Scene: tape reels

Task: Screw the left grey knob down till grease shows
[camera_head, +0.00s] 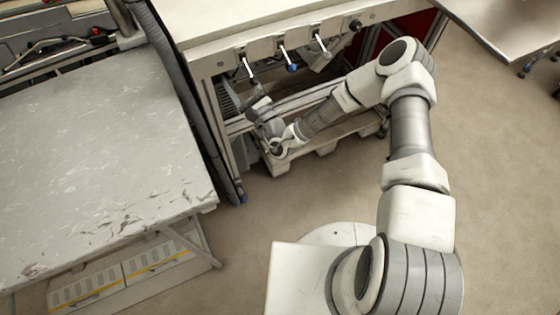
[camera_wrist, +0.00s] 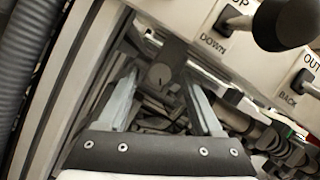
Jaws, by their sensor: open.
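In the wrist view, a dark grey rounded piece with a small mark on its face (camera_wrist: 161,75) shows between and beyond the fingers; it looks like a grey knob, but I cannot be sure that it is the left one. My gripper (camera_wrist: 160,87) is open, with its two fingers apart on either side of this piece in the picture. I cannot tell whether they touch it. In the head view, my gripper (camera_head: 262,106) is low under the left end of the machine's front panel. The knob cannot be made out there, and no grease is visible.
Levers hang from the front panel (camera_head: 222,62): a black-tipped one (camera_head: 253,77), a blue-tipped one (camera_head: 291,68) and another to the right. A black lever ball (camera_wrist: 285,24) is close at upper right in the wrist view. A grey hose (camera_head: 170,70) and worn table (camera_head: 90,150) stand left.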

